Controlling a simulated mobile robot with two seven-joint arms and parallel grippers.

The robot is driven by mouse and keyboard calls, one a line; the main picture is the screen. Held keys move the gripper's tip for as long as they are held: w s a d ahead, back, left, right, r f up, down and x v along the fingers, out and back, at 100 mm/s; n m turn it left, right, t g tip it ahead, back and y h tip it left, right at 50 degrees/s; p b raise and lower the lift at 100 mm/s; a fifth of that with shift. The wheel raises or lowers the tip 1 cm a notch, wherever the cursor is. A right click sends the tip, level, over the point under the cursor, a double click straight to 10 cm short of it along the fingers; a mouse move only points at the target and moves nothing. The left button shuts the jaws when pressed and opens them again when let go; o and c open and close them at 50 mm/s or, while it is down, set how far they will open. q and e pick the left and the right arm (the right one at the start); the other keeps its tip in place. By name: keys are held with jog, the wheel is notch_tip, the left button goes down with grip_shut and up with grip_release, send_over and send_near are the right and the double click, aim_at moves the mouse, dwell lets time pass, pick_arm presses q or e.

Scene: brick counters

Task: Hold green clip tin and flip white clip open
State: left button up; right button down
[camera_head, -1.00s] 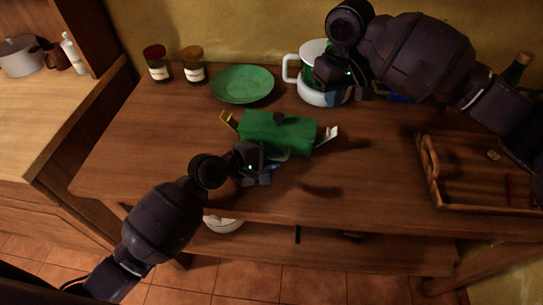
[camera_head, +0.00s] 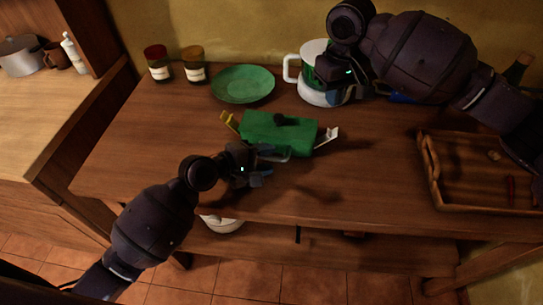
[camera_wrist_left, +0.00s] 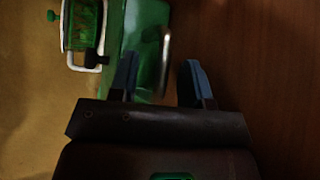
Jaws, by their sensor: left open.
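The green clip tin (camera_head: 290,133) lies on the wooden table near its middle. A white clip (camera_head: 327,139) sticks out at an angle from its right end, and a yellow clip (camera_head: 230,121) sticks out from its left end. My left gripper (camera_head: 268,166) is open at the tin's front side. In the left wrist view, a silver handle (camera_wrist_left: 165,62) on the tin (camera_wrist_left: 145,40) lies between the tips of my left gripper (camera_wrist_left: 161,75); contact is unclear. My right gripper (camera_head: 345,90) is by the white-handled pot, and its fingers are too dark to read.
A white-handled pot (camera_head: 312,95) stands behind the tin. A green plate (camera_head: 243,84) and two dark jars (camera_head: 158,64) (camera_head: 194,66) stand at the back left. A wooden tray (camera_head: 433,172) is at the right. The table left of the tin is clear.

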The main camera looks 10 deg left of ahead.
pick_arm(q)
jog(key=v, duration=1)
